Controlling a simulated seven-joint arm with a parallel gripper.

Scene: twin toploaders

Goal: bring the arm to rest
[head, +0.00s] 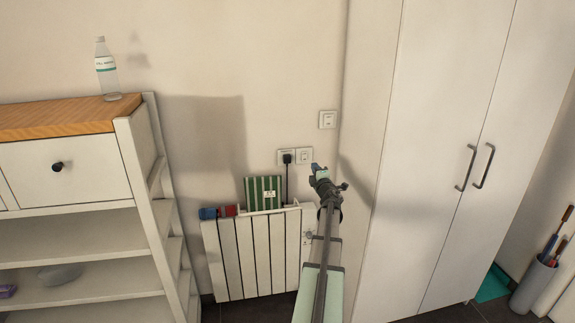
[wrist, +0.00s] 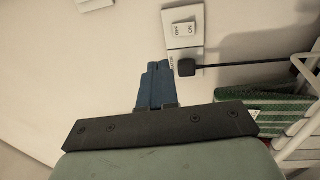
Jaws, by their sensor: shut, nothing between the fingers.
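My gripper (head: 316,168) is at the end of my raised arm, in front of the wall just right of the radiator and near the wall sockets. In the wrist view its blue fingers (wrist: 155,84) are together and hold nothing. They point at the wall just below a socket and switch plate (wrist: 184,30); I cannot tell how wide the gap to the wall is.
A white radiator (head: 255,255) stands below, with a green striped packet (head: 263,192) and a red and blue item (head: 218,212) on top. A black plug (head: 287,158) sits in the wall. A tall wardrobe (head: 425,150) is right; a shelf unit (head: 75,235) with a bottle (head: 107,72) is left.

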